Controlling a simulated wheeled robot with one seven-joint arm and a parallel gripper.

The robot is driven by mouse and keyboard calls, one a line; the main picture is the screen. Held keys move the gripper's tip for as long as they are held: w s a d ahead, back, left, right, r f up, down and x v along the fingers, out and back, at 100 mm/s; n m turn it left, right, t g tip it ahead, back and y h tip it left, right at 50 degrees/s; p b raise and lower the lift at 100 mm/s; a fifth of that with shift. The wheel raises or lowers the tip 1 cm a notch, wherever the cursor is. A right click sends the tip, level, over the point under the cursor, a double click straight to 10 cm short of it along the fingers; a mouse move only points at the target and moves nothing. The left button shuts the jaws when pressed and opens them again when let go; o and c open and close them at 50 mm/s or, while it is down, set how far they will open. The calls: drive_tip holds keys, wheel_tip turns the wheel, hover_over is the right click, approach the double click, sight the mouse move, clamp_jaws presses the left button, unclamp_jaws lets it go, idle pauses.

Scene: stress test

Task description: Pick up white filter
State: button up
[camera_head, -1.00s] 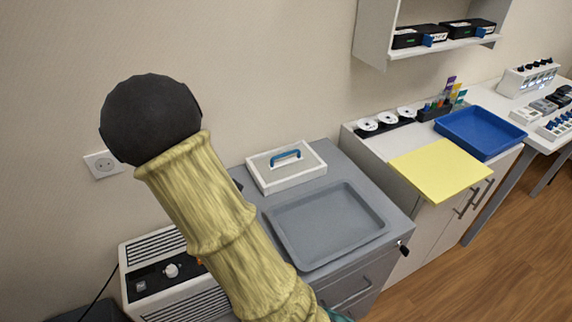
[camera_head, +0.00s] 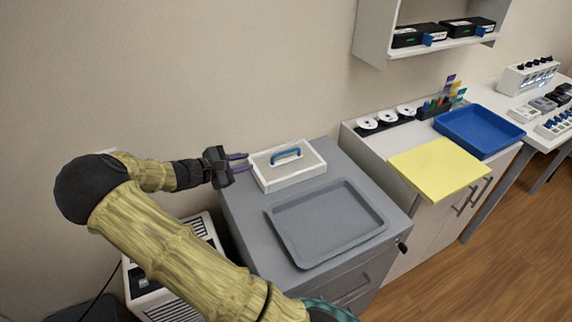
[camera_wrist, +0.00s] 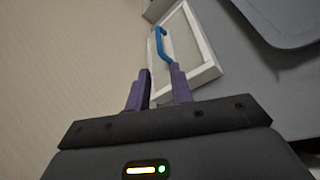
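The white filter (camera_head: 290,165) is a flat, white-framed box with a grey top panel and a blue handle (camera_head: 286,153). It lies on the grey cabinet top, against the wall. My gripper (camera_head: 246,162) is at the filter's left end, with its purple fingers pointing toward it. In the wrist view, the fingers (camera_wrist: 160,72) are apart with nothing held between them. The blue handle (camera_wrist: 160,43) shows just beyond the fingertips there, and the filter's white frame (camera_wrist: 207,72) extends to the right. I cannot tell whether a fingertip touches the frame.
A grey tray (camera_head: 328,222) lies on the cabinet in front of the filter. A vented white unit (camera_head: 205,228) stands below my arm. To the right are a yellow panel (camera_head: 440,168), a blue tray (camera_head: 480,132) and a wall shelf (camera_head: 440,42). The wall is close behind.

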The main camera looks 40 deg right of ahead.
sight(280, 154)
drive_tip(key=x, duration=1.1)
drive_tip(key=shift+d+f, duration=0.15)
drive_tip(key=shift+d, duration=0.05)
drive_tip(key=shift+d, duration=0.1)
drive_tip(key=x, duration=0.5)
drive_tip(key=shift+w+f, duration=0.15)
clamp_jaws()
